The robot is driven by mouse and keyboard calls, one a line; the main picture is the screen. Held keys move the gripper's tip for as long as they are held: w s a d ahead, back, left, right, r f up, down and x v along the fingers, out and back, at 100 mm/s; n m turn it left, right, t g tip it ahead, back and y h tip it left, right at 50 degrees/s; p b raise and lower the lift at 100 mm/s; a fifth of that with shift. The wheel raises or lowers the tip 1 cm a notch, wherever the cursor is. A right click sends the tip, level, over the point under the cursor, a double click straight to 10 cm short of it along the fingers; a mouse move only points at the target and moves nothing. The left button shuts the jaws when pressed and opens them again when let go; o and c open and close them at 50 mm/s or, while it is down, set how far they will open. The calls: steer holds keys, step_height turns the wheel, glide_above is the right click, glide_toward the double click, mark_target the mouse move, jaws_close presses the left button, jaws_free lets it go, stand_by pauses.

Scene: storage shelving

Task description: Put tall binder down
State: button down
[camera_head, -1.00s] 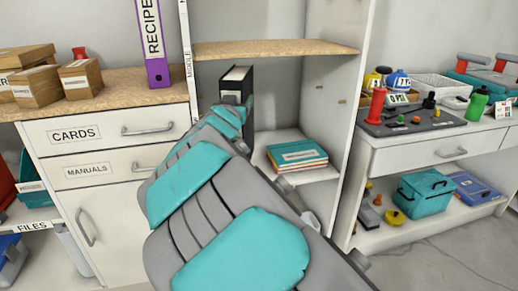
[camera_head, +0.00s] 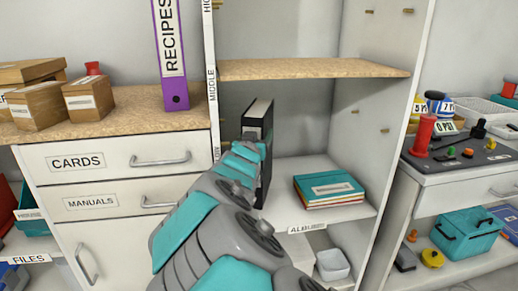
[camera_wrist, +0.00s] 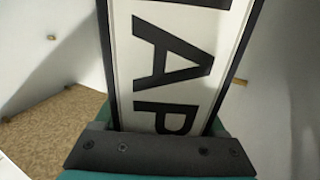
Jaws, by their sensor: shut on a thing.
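The tall binder is black (camera_head: 258,115) with a white spine label. It stands about upright in the left part of the middle shelf bay in the head view. In the wrist view its label (camera_wrist: 172,55) shows large black letters "AP", the rest cut off. My gripper (camera_wrist: 160,150) is shut on the binder, seen from the spine side. In the head view my arm hides the fingers and the binder's lower front. I cannot tell whether its bottom touches the shelf board (camera_head: 290,168).
A stack of flat albums (camera_head: 328,188) lies to the right on the same board. A wooden shelf (camera_head: 310,68) runs above the binder. A purple binder marked RECIPES (camera_head: 172,60) stands on the cabinet top at left. Bare board lies between binder and albums.

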steer(key=shift+f, duration=1.65)
steer(key=shift+f+b, duration=0.2)
steer(key=shift+b, duration=0.15)
steer(key=shift+c, duration=1.2)
jaws_free()
